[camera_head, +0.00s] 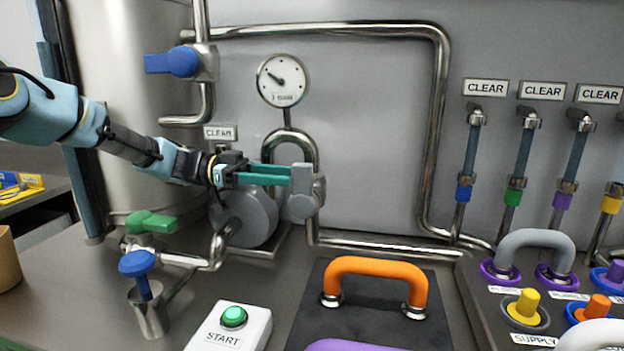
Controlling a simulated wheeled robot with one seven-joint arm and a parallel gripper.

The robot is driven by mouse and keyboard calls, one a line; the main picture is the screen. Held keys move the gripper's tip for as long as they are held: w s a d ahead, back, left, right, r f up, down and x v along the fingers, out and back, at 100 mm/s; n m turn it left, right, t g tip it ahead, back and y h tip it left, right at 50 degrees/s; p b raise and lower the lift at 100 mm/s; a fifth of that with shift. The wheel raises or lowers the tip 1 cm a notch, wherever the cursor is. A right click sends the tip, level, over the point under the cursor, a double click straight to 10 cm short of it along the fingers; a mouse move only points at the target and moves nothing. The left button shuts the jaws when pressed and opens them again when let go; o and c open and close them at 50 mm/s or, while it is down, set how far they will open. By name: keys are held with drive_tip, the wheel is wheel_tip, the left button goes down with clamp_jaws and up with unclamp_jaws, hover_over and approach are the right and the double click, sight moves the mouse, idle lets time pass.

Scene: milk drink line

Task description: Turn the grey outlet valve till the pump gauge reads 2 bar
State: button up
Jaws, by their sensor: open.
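The grey outlet valve (302,192) sits on the pipe to the right of the pump (246,217), with its grey lever standing upright. My gripper (290,178) reaches in from the left. Its green fingers are open and their tips are at the valve's lever; I cannot tell whether they touch it. The pump gauge (284,81) is a white round dial above the valve. Its dark needle points to the upper left; the numbers are too small to read.
A blue-handled valve (180,61) is at the upper left. A green handle (151,222) and a blue handle (137,264) stand below my arm. Hose panels fill the right.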

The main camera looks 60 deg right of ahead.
sight(312, 176)
drive_tip(key=p+x, duration=0.1)
drive_tip(key=x, duration=0.2)
drive_tip(key=p+x, duration=0.1)
drive_tip(key=x, duration=0.2)
drive_tip(key=shift+s+r+p, duration=0.2)
drive_tip(key=shift+s+p, duration=0.05)
drive_tip(key=shift+p, duration=0.05)
drive_tip(key=shift+s+d+f, duration=0.1)
drive_tip(key=shift+s+d, duration=0.15)
drive_tip(key=shift+s, duration=0.3)
clamp_jaws()
idle(0.7)
